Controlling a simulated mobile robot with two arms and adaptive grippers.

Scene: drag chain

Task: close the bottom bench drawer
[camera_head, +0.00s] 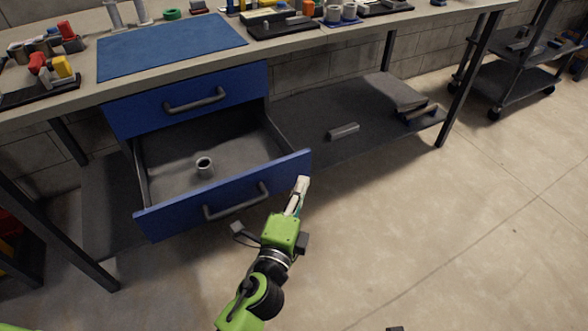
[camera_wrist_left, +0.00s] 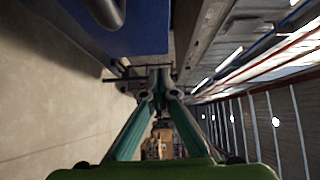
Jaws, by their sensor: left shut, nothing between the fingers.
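The bottom bench drawer (camera_head: 226,196) is pulled out, with a blue front and a grey bar handle (camera_head: 236,203). A small grey ring-shaped part (camera_head: 205,166) sits inside it. My left gripper (camera_head: 302,184) is shut and empty, in front of the right end of the drawer front. In the left wrist view its fingertips (camera_wrist_left: 158,74) are together near the edge of the blue drawer front (camera_wrist_left: 140,25), and the handle (camera_wrist_left: 107,8) shows at the top. I cannot tell whether the tips touch the front. My right gripper is not in view.
The blue top drawer (camera_head: 187,98) above is closed. The bench top (camera_head: 262,48) carries a blue mat and several parts. A lower shelf (camera_head: 310,110) to the right holds a grey cylinder (camera_head: 343,131). Bench legs stand at both sides; the floor (camera_head: 440,230) at right is clear.

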